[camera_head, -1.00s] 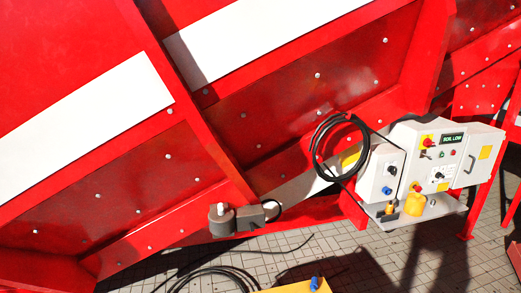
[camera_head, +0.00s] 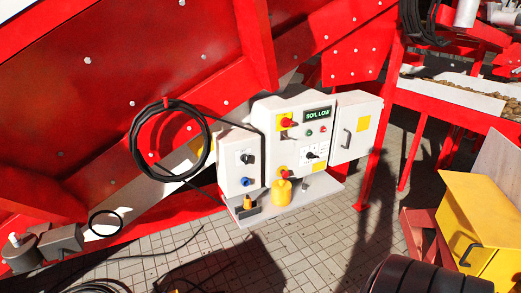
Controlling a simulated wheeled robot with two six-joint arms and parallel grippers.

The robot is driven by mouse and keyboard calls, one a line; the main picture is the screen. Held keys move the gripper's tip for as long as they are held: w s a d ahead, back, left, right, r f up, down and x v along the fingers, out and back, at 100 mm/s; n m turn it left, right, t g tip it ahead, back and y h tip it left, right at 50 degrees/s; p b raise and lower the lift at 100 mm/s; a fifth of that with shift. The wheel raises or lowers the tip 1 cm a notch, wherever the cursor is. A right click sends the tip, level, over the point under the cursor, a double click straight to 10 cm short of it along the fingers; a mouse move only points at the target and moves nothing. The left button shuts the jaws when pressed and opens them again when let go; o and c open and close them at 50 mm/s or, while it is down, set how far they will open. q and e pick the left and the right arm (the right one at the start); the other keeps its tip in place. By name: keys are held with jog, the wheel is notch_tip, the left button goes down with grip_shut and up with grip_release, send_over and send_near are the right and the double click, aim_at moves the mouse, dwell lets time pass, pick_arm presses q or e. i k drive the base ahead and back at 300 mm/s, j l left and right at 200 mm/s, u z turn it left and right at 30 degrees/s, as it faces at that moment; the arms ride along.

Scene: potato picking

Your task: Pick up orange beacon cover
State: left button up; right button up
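A yellow-orange, cup-like piece (camera_head: 281,192) stands on the grey shelf (camera_head: 318,195) below the control box. It may be the beacon cover, but I cannot tell for sure. A smaller orange-yellow piece with a dark base (camera_head: 248,203) stands to its left on the same shelf. Neither of my grippers is in view.
The white control box (camera_head: 300,128) with a "SOIL LOW" display is behind the shelf, on the red machine (camera_head: 120,90). A black cable coil (camera_head: 170,140) hangs at its left. A yellow box (camera_head: 482,225) stands at the right. Paved floor (camera_head: 310,245) lies in front.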

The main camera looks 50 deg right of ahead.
aim_at(281, 191)
jog(key=l+u, duration=0.25)
jog(key=l, duration=1.95)
